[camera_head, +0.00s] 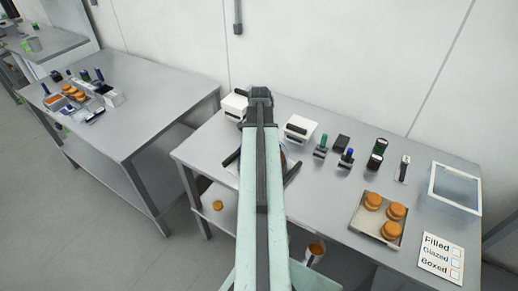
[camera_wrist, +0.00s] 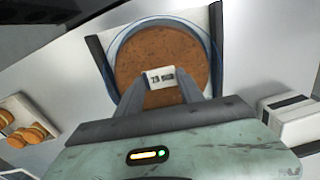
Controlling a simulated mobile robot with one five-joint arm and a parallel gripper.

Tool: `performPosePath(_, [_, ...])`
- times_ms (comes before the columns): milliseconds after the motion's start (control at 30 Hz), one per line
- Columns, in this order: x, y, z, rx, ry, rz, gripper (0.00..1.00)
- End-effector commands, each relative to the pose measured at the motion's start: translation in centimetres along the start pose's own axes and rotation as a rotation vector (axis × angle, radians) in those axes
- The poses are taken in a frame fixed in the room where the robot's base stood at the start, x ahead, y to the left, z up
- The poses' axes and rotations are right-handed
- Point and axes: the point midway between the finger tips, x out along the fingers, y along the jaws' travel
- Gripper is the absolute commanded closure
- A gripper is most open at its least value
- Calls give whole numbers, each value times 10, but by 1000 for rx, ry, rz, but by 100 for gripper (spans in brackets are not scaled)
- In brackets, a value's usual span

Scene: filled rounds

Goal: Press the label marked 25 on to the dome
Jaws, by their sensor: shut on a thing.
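My gripper (camera_wrist: 161,84) is shut on a small white label (camera_wrist: 160,74) with dark print; the print is too small to read surely, though it looks like a number beginning with 2. Behind the label in the wrist view is a broad brown round inside a clear, blue-rimmed dome (camera_wrist: 118,45). The label is over the near part of the round; I cannot tell whether it touches the dome. In the head view my arm hides the label, the fingertips and nearly all of the dome.
Dark bars flank the dome. A white box (camera_head: 299,128) stands right of my arm, another (camera_head: 235,104) behind it. Several stampers and dark blocks stand further right. A tray (camera_head: 360,224) of orange rounds and a Filled/Glazed/Boxed card (camera_head: 440,257) lie near the front right. A second table (camera_head: 150,120) stands left.

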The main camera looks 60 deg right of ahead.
Motion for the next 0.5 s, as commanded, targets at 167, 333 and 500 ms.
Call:
performPosePath(167, [3, 0, 0, 0, 0, 0, 70])
performPosePath(333, [5, 0, 0, 0, 0, 0, 70])
performPosePath(500, [7, 0, 0, 0, 0, 0, 70])
